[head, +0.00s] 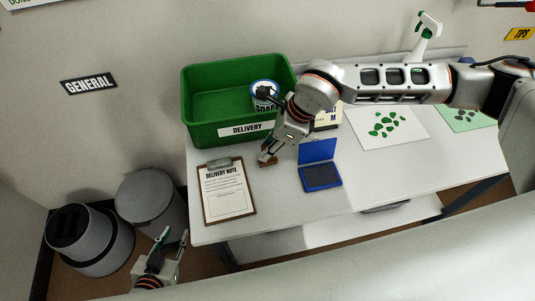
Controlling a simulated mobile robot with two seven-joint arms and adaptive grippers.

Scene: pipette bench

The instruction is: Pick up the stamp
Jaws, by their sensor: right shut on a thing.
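The stamp (267,160) shows only as a small brown piece at the tips of my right gripper (267,152), which is shut on it. Most of it is hidden by the fingers, and I cannot tell whether it touches the white table. It is in front of the green bin and to the left of the open blue ink pad (322,175). A clipboard with a delivery note (228,190) lies to the lower left of it. My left gripper (173,237) is open and empty, low at the left, off the table's edge.
The green delivery bin (215,132) holds a soap container (264,92). A small box (330,117), a white sheet with green leaf shapes (410,133) and a spray bottle (425,35) are further right. The front right of the table (395,180) is clear.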

